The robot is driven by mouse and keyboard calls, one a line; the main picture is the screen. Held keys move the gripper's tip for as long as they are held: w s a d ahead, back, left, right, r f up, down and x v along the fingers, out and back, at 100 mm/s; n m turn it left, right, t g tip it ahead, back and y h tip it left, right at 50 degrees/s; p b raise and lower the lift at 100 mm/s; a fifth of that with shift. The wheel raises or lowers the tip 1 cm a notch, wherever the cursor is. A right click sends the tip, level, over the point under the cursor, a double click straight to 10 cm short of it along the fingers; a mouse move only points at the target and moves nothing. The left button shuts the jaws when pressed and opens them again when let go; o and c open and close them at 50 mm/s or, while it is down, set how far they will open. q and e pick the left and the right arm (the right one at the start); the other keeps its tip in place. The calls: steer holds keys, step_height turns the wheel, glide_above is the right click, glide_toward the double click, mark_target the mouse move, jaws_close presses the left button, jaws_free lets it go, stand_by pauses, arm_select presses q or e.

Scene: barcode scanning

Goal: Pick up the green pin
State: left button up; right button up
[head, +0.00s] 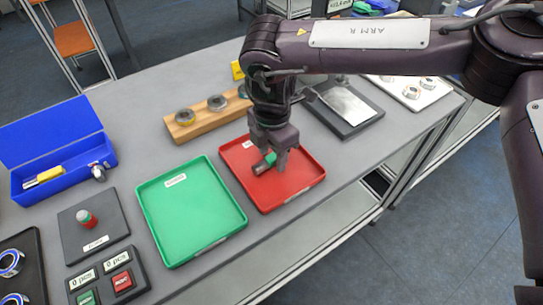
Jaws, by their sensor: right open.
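A small pin with a green part (265,163) lies in the red tray (303,191), directly under my right gripper. My right gripper (272,156) points down over the tray with its jaws open, the fingers at or just above the pin. I cannot tell whether they touch it. The fingers hide part of the pin. My left gripper is out of the picture.
A green tray (190,212) beside the red one is empty. A wooden block (188,130) with metal rings stands behind. A blue open box (62,165) and a button panel (106,276) are at the left. A dark plate (347,108) lies at the right, near the table edge.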

jaws_close()
stand_by(0.3)
steer(key=shift+r, duration=0.15)
